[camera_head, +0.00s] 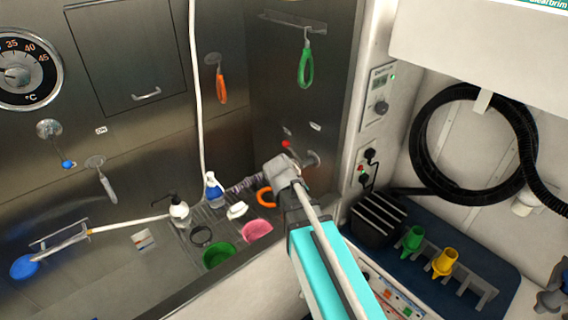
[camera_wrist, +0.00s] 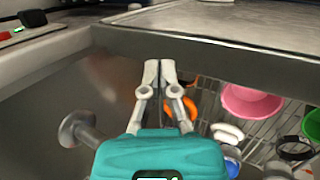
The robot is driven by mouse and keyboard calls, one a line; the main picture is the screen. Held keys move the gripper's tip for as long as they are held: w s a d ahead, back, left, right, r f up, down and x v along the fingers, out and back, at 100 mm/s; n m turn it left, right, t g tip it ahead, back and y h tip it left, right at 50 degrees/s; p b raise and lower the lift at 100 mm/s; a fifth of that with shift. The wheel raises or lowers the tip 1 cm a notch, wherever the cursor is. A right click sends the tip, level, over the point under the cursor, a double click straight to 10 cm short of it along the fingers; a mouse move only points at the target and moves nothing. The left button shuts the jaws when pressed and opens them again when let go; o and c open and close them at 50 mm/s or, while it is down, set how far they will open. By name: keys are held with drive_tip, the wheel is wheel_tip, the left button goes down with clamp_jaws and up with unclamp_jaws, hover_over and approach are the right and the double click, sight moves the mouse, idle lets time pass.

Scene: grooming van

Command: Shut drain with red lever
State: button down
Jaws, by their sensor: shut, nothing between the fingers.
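The red lever knob (camera_head: 286,144) shows in the head view on the steel right-hand wall of the tub, just above and behind my grey wrist joint. A curved metal fitting (camera_head: 312,158) is right of it; whether the two are joined is unclear. In the wrist view my gripper (camera_wrist: 160,68) is shut and empty, over the tub. A round metal flange with a stem (camera_wrist: 78,128) is on the wall left of the fingers, apart from them. The red knob does not show there. The drain opening is not visible, and my fingers are hidden in the head view.
The tub grate (camera_head: 208,218) holds a pink bowl (camera_head: 257,230), a green bowl (camera_head: 219,255), an orange ring (camera_head: 266,197) and bottles. In the wrist view the tub rim (camera_wrist: 230,45) crosses beyond my fingers.

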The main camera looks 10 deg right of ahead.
drive_tip(key=w+a+f+n+t+h+b, duration=0.2)
drive_tip(key=w+a+n+t+h+b, duration=0.15)
drive_tip(key=w+n+h+b, duration=0.45)
drive_tip(key=w+a+r+n+t+h+b, duration=0.1)
drive_tip(key=w+a+n+t+b, duration=0.3)
drive_tip(key=w+a+b, duration=0.4)
drive_tip(key=shift+a+r+n+h, duration=0.4)
drive_tip(key=shift+a+n+h, duration=0.45)
drive_tip(key=shift+a, duration=0.4)
drive_tip(key=shift+w+d, duration=0.15)
drive_tip(key=shift+w, duration=0.05)
drive_tip(key=w+d+r+p, duration=0.4)
drive_tip(key=d, duration=0.6)
